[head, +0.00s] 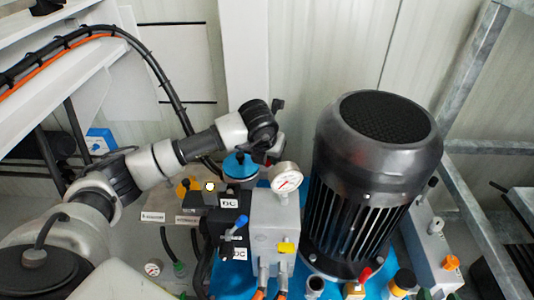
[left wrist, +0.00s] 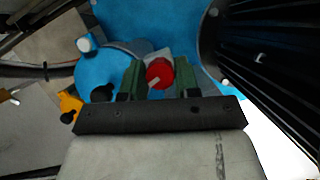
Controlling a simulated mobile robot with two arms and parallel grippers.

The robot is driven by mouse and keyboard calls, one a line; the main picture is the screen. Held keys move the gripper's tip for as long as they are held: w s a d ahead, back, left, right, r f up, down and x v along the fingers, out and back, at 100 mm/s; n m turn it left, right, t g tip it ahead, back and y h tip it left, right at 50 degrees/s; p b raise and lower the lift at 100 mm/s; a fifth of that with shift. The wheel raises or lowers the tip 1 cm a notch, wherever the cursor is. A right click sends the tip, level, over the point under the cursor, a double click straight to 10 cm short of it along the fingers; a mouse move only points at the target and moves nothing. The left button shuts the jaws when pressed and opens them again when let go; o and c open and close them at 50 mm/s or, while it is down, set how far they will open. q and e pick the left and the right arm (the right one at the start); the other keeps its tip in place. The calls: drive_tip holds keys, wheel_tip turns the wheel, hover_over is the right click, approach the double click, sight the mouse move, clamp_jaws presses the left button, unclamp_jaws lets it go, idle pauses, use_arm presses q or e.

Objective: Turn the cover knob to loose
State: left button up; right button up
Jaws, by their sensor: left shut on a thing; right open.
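The cover knob, a small red round knob (left wrist: 159,73) with a white mark, shows in the left wrist view. The two green fingers of my left gripper (left wrist: 161,80) stand on either side of it and are shut on it. In the head view my left arm comes in from the left and bends down between the blue round cap (head: 240,165) and the motor. I cannot make out my right gripper in either view.
The large black finned motor (head: 378,150) stands just right of my left wrist. A white pressure gauge (head: 286,178) and a grey valve block (head: 273,226) with hoses stand in front. A grey metal frame (head: 476,70) runs along the right. Black hoses hang above the arm.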

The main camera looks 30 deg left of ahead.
use_arm(q)
drive_tip(key=shift+n, duration=0.5)
use_arm(e)
drive_tip(key=shift+s+d+f+g, duration=0.1)
drive_tip(key=shift+f+g, duration=0.1)
drive_tip(key=shift+g, duration=0.1)
use_arm(q)
drive_tip(key=shift+y, duration=0.3)
drive_tip(key=o, duration=0.9)
drive_tip(key=shift+r, duration=0.2)
drive_tip(key=p+v, duration=0.2)
drive_tip(key=v, duration=0.8)
drive_tip(key=shift+r+p, duration=0.25)
drive_tip(key=shift+p, duration=0.05)
use_arm(e)
drive_tip(key=s+d+f+g+h, duration=0.1)
drive_tip(key=s+d+f+g, duration=0.2)
drive_tip(key=s+f+g, duration=0.2)
drive_tip(key=shift+s+f+g+h, duration=0.3)
drive_tip(key=shift+s+g+h, duration=0.1)
drive_tip(key=shift+s+g, duration=0.45)
